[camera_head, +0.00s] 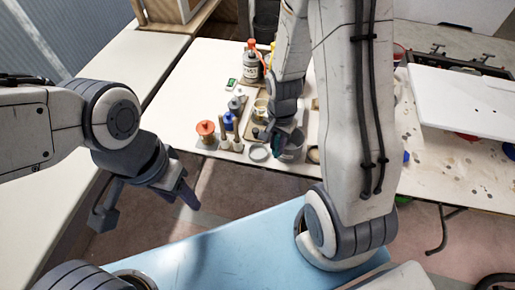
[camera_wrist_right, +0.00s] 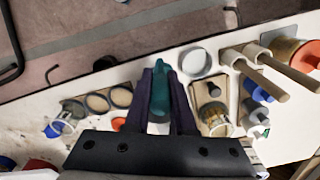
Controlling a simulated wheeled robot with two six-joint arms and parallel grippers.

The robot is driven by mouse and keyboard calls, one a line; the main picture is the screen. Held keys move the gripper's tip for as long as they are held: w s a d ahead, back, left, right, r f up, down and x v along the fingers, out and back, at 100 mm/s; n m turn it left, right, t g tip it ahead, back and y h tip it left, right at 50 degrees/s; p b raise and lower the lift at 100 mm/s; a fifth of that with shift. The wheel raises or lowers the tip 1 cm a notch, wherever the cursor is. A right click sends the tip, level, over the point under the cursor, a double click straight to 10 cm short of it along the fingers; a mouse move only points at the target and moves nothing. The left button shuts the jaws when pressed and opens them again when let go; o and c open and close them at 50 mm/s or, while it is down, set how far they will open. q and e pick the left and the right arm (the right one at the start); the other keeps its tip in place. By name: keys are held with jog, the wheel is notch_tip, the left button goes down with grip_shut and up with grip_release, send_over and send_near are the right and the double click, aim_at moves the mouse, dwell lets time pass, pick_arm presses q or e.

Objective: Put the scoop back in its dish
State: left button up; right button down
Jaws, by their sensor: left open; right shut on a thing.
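My right gripper (camera_head: 284,135) is over the near part of the white table. In the right wrist view the gripper (camera_wrist_right: 162,90) is shut on a teal handle (camera_wrist_right: 160,92), which I take to be the scoop. The rest of the scoop is hidden by the fingers. A shallow round dish (camera_head: 258,153) with a grey rim lies on the table just left of the right gripper. It also shows in the right wrist view (camera_wrist_right: 195,62), to the right of the fingertips, apart from the scoop. I cannot tell if this is the scoop's dish. My left gripper (camera_head: 145,207) is open and empty, off the table.
A grey tin (camera_head: 291,150) stands close beside the right gripper. An orange-topped jar (camera_head: 206,131), blue-topped bottle (camera_head: 228,121) and labelled bottle (camera_head: 250,65) stand nearby. In the wrist view, wooden handles (camera_wrist_right: 268,82) stick out right of the dish, and several rings (camera_wrist_right: 97,102) lie left.

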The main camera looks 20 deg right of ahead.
jog(key=w+a+f, duration=0.1)
jog(key=w+f, duration=0.1)
jog(key=f, duration=0.1)
jog(key=w+a+f+p, duration=0.1)
jog(key=w+f, duration=0.2)
jog(key=w+a+f+p, duration=0.1)
jog(key=w+f, duration=0.1)
jog(key=w, duration=0.1)
jog(key=shift+a+f, duration=0.1)
jog(key=shift+f, duration=0.4)
jog(key=shift+f, duration=0.1)
jog(key=shift+f, duration=0.15)
jog(key=c, duration=0.8)
grip_release()
jog(key=shift+o, duration=0.2)
